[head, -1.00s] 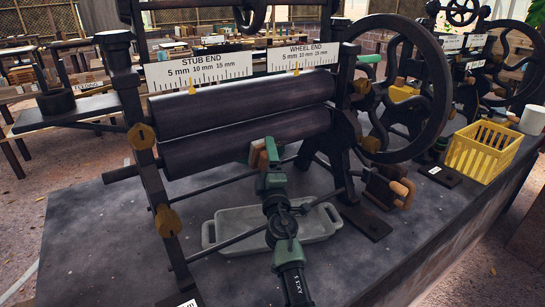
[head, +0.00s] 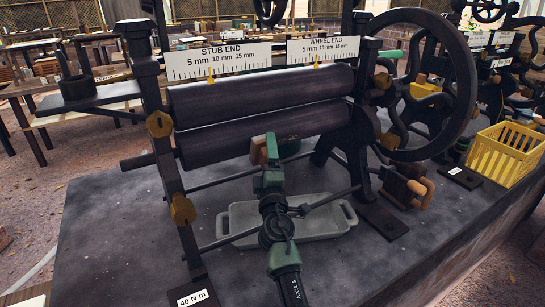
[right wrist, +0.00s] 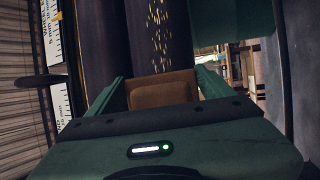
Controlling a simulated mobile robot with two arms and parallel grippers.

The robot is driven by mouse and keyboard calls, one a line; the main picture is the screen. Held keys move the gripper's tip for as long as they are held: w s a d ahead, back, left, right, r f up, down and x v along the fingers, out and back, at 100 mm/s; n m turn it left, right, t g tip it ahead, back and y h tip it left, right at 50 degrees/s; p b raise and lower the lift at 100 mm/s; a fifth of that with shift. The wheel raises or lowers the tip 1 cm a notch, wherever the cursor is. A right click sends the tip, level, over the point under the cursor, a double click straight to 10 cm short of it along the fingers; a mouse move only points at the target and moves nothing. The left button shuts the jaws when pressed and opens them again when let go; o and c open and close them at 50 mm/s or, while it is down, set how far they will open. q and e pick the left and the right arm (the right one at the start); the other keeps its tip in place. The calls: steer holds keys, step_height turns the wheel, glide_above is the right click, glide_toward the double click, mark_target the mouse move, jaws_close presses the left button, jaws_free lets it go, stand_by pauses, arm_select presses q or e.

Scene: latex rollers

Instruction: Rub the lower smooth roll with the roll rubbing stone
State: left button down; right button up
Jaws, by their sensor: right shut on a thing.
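The lower smooth roll (head: 215,145) is a dark cylinder under the upper roll (head: 230,100) in the machine's frame. In the right wrist view the lower roll (right wrist: 157,58) runs away ahead of the jaws, with yellow specks on it. My right gripper (head: 271,150) is shut on the rubbing stone (head: 258,151), a brown block. The stone (right wrist: 163,90) sits between the green fingers in the right wrist view. It is at the lower roll's front, overlapping its lower edge in the head view; I cannot tell whether they touch. My left gripper is not in view.
A grey tray (head: 238,217) lies on the bench under the rolls. The large handwheel (head: 470,75) stands at the right end. A yellow basket (head: 503,152) sits further right. Stub end (head: 216,59) and wheel end (head: 322,49) scales stand above the rolls.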

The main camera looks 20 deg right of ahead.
mark_target(311, 133)
steer(key=shift+s+a+f+y, duration=0.1)
steer(key=shift+a+f+y, duration=0.1)
steer(key=shift+a, duration=0.35)
steer(key=shift+s+a+f+y, duration=0.1)
steer(key=shift+a+f+y, duration=0.1)
steer(key=shift+a, duration=0.35)
steer(key=shift+c, duration=0.6)
steer(key=shift+w+d, duration=0.15)
steer(key=shift+d, duration=0.4)
steer(key=shift+w+d, duration=0.15)
steer(key=shift+d, duration=0.4)
steer(key=shift+w+d+r, duration=0.1)
steer(key=shift+d, duration=1.2)
steer(key=shift+w+d+r, duration=0.1)
steer(key=shift+d, duration=1.15)
steer(key=shift+w+d+r, duration=0.1)
steer(key=shift+d+r, duration=0.05)
steer(key=shift+d, duration=1.05)
steer(key=shift+w+d+r, duration=0.1)
steer(key=shift+d+r, duration=0.05)
steer(key=shift+d, duration=1)
steer(key=shift+w+d+f, duration=0.15)
steer(key=shift+d, duration=1.25)
steer(key=shift+w+d+f, duration=0.1)
steer(key=shift+d+f, duration=0.05)
steer(key=shift+d, duration=1.25)
steer(key=shift+s, duration=0.15)
